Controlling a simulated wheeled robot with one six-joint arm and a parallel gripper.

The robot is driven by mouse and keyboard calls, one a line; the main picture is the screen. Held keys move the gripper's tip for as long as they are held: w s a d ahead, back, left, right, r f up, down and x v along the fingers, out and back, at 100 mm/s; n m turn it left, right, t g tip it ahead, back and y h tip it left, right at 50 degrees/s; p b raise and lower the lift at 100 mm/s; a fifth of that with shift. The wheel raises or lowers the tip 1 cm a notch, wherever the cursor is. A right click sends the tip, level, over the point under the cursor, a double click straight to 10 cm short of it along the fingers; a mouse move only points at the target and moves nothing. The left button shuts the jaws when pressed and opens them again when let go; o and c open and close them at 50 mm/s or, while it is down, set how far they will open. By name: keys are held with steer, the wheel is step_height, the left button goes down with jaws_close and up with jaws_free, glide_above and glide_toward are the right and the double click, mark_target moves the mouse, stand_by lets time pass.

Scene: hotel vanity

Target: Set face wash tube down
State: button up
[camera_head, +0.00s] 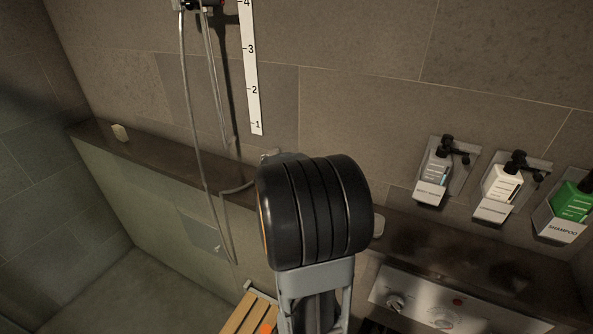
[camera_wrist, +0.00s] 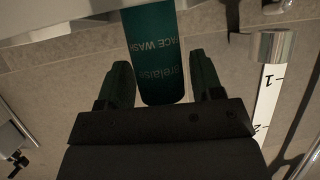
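The face wash tube (camera_wrist: 160,60) is dark teal with pale lettering that reads upside down in the wrist view. In the head view my arm hides the gripper and the tube.
A dark wall ledge (camera_head: 165,160) runs behind my arm, with a small pale item (camera_head: 120,132) at left. Three dispensers hang at right: one (camera_head: 431,178), a white one (camera_head: 499,187) and a green shampoo one (camera_head: 569,207). A shower hose (camera_head: 203,160) hangs by a numbered strip (camera_head: 250,65).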

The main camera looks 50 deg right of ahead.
steer(key=shift+o, duration=0.7)
steer(key=shift+r, duration=0.1)
